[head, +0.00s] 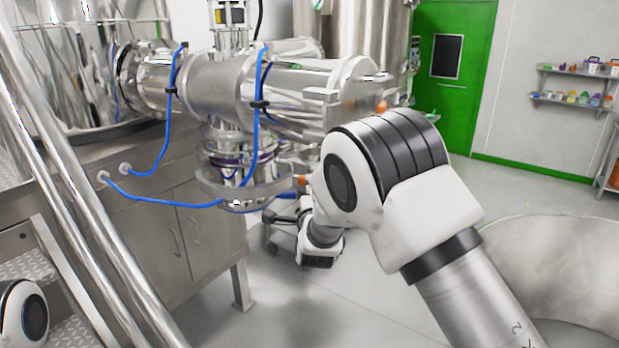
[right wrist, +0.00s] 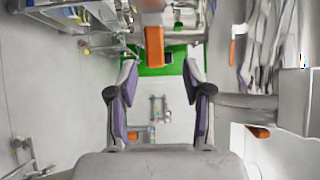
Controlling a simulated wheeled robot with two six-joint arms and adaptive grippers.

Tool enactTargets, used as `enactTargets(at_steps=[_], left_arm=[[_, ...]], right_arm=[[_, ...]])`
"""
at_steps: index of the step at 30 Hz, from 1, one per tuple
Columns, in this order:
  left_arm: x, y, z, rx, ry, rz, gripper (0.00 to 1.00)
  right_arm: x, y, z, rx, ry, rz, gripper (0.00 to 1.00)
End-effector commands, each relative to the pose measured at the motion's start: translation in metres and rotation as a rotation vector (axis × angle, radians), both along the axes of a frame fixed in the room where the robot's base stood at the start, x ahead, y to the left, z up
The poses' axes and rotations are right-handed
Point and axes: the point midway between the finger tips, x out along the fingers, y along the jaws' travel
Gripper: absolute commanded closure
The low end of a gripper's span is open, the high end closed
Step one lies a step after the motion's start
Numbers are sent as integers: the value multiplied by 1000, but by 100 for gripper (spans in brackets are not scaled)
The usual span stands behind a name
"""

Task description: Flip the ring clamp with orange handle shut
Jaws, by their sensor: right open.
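A ring clamp (head: 212,189) sits around the lower end of the vertical steel pipe in the head view and stands off from it like a loose band. Its orange handle (head: 300,180) points right, partly behind my right arm. In the right wrist view my right gripper (right wrist: 160,80) is open and empty. An orange handle (right wrist: 154,50) appears just beyond and between its fingertips, with no contact visible. In the head view the right gripper is mostly hidden behind my arm. My left gripper is out of frame; only a left arm joint shows at the lower left.
Blue hoses (head: 165,203) loop by the clamp. A steel cabinet (head: 185,240) stands left of it, and steel rails (head: 75,180) cross the left. Another orange part (head: 381,106) is on the horizontal pipe's end. A large round steel vessel (head: 560,255) is at right. Open floor lies between.

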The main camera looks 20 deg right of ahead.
Motion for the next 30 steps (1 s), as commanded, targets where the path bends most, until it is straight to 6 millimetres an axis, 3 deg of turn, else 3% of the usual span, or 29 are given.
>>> enactTargets(at_steps=[3, 9, 18, 22, 23, 30], left_arm=[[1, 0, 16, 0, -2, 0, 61], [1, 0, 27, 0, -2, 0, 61], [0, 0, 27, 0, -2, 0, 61], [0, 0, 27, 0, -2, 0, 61], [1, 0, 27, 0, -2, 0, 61], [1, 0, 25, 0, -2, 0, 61]], right_arm=[[23, -7, 4, 1, 3, 0, 50], [53, -14, 1, -3, 4, 0, 50], [58, -16, -2, -5, 6, 1, 50], [58, -16, -2, -6, 7, 1, 96], [58, -16, -2, -6, 7, 1, 100], [58, -17, -3, -5, 9, 3, 100]])
